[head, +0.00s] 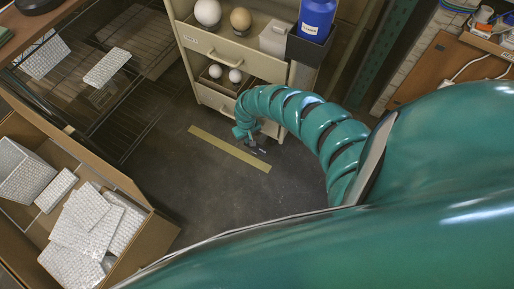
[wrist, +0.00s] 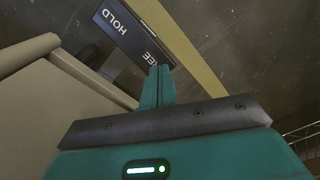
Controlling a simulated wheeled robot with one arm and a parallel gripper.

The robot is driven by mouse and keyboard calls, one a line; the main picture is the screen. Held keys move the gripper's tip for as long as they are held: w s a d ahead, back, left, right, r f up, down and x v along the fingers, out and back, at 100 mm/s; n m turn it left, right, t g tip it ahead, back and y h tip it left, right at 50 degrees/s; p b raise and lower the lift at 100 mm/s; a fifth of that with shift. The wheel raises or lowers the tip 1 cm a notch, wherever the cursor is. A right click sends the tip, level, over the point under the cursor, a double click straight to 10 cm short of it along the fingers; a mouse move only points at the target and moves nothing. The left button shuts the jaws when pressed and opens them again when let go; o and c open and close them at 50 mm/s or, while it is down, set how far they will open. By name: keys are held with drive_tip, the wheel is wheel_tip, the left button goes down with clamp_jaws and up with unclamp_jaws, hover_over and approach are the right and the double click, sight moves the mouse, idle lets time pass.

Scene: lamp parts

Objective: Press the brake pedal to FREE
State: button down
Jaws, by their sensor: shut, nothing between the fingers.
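The brake pedal (wrist: 130,35) is a dark plate in the wrist view, with the word HOLD at its upper left end. At its near end only the letters EE show; the rest of that word is hidden behind my fingers. My gripper (wrist: 158,70) is shut and empty, with its teal fingertips over that lettered end. I cannot tell whether they touch it. In the head view my gripper (head: 246,135) is low by the cart's lower front corner, and the pedal (head: 258,146) is a small dark shape beside it, partly hidden.
The beige drawer cart (head: 235,105) stands right by the pedal; its side fills the left of the wrist view. A yellow floor strip (head: 230,150) runs past the pedal. A cardboard box (head: 150,235) of wrapped parcels is at left. Dark floor (head: 215,190) is clear in front.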

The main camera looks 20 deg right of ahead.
drive_tip(key=shift+f+b, duration=0.3)
drive_tip(key=shift+f, duration=0.2)
wheel_tip(320, 180, up, 8)
drive_tip(key=p, duration=0.8)
idle(0.3)
idle(0.4)
